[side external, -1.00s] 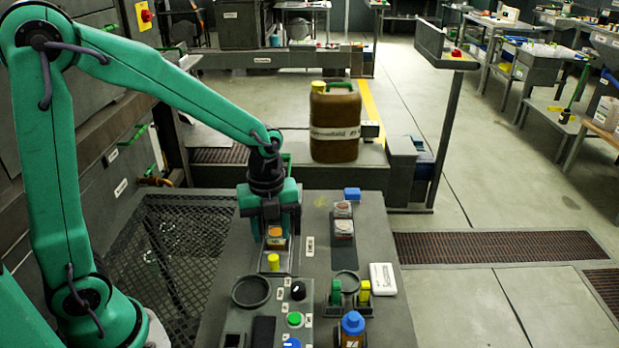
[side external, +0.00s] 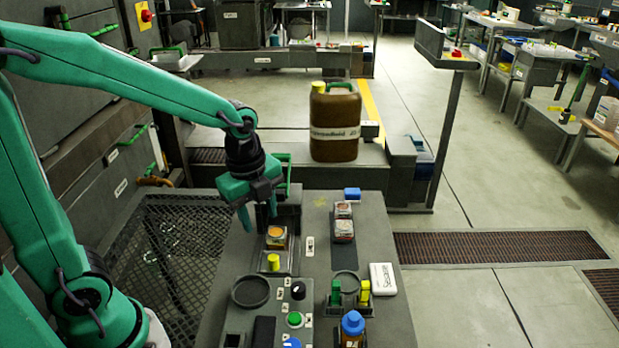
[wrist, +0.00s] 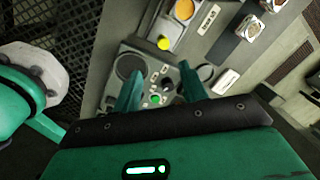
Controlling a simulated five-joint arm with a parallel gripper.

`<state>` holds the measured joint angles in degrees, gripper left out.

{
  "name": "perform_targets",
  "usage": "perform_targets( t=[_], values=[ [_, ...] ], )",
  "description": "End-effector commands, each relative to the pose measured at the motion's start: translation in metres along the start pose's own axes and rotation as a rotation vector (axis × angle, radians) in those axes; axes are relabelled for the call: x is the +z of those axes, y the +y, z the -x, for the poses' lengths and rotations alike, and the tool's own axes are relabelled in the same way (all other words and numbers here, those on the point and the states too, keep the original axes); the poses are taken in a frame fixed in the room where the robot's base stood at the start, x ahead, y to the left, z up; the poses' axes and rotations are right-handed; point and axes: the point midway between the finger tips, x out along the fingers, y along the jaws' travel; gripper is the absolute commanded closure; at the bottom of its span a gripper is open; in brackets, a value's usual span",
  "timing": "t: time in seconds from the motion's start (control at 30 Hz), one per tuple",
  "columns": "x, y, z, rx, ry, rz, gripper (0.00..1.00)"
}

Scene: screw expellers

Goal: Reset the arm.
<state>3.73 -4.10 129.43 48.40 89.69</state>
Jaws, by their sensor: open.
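My gripper (side external: 259,214) is open and empty. It hangs above the back left part of the grey workbench (side external: 321,284), up and left of a small jar with an orange top (side external: 276,238). The jar sits in a holder behind a yellow knob (side external: 273,262). In the wrist view, my gripper's two green fingers (wrist: 160,88) are spread apart over the control panel, with a green button (wrist: 156,99) between them. The jar (wrist: 184,10) and the yellow knob (wrist: 164,43) show beyond the fingers.
Two small clear containers (side external: 343,220) stand on a dark strip at right. A blue block (side external: 352,194), a white box (side external: 382,279), a blue-capped bottle (side external: 352,326) and a round dish (side external: 250,291) are on the bench. A brown jerrycan (side external: 335,122) stands behind.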

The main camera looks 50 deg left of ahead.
Motion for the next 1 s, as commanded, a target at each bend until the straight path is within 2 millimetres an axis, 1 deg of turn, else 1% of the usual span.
perform_targets(
  t=[0.03,0.1,0.5,0.8,1.0],
  values=[
    [0.001,0.003,0.008,-0.022,0.0,0.07,0.57],
    [0.003,0.008,0.017,-0.045,0.003,0.172,0.57],
    [0.009,0.037,0.06,-0.177,0.061,0.751,0.57],
    [0.013,0.062,0.085,-0.26,0.153,1.18,0.57],
    [0.014,0.077,0.095,-0.299,0.229,1.434,0.57]
  ],
)
